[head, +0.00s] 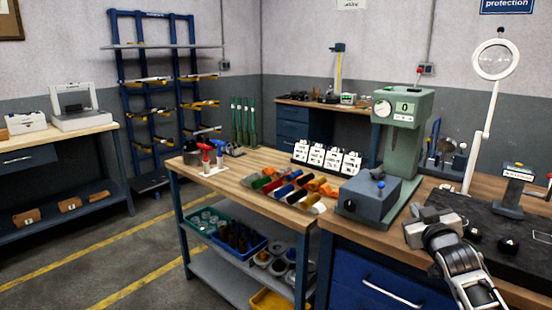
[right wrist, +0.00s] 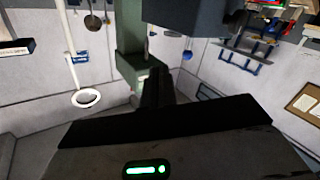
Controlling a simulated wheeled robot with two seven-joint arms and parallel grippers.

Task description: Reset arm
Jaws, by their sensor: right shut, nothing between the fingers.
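My right arm comes in at the lower right of the head view. Its gripper (head: 432,225) is in front of the green press, above the front part of the wooden bench. In the right wrist view the dark fingers (right wrist: 156,88) are together with nothing held between them. The green press (right wrist: 131,40) shows beyond the fingers there, with the room turned upside down. My left gripper is in neither view.
The green press (head: 400,125) with its blue-grey block (head: 378,197) stands close to the right gripper. A magnifier lamp (head: 495,62) and a dark mat (head: 475,215) are to the right. Coloured parts (head: 290,183) lie on the workbench to the left. Floor at left is clear.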

